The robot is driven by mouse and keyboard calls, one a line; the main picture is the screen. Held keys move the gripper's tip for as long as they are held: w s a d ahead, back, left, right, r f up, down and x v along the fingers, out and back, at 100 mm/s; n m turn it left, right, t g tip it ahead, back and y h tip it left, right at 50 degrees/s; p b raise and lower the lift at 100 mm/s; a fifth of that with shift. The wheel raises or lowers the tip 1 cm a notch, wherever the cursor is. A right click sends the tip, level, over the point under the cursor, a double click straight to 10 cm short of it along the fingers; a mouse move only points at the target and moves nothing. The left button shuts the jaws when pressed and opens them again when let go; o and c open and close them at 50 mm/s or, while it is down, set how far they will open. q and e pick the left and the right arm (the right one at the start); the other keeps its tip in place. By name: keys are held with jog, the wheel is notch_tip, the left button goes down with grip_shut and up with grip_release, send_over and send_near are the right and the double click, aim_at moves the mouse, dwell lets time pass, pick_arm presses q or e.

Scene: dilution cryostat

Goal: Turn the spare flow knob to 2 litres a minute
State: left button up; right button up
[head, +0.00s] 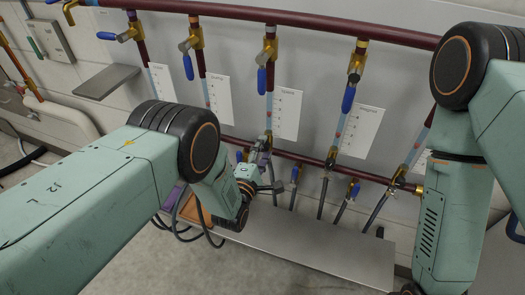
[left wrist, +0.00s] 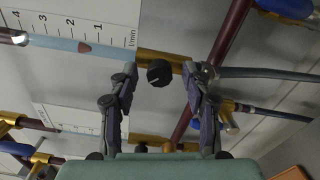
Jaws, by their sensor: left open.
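A black round knob (left wrist: 159,73) with a pale pointer line sits on a brass fitting in the left wrist view. It lies between the two fingers of my left gripper (left wrist: 159,85), which is open, with a gap on both sides. Beside the knob runs a clear tube with a reddish float (left wrist: 84,48). The float stands between the 1 and 2 marks of a white l/min scale card (left wrist: 90,14). In the head view my left gripper (head: 266,165) is at the lower pipe and hides the knob. Card names are too small to read surely. My right gripper is not in view.
Several blue-handled valves (head: 267,79) hang from the dark red upper pipe (head: 270,20). Dark hoses drop from the lower pipe (head: 300,158) to a grey shelf (head: 320,253). Other scale cards (head: 361,131) stand close by. A small grey ledge (head: 107,82) is at left.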

pick_arm(q)
jog(key=v, duration=1.2)
dwell(2.0)
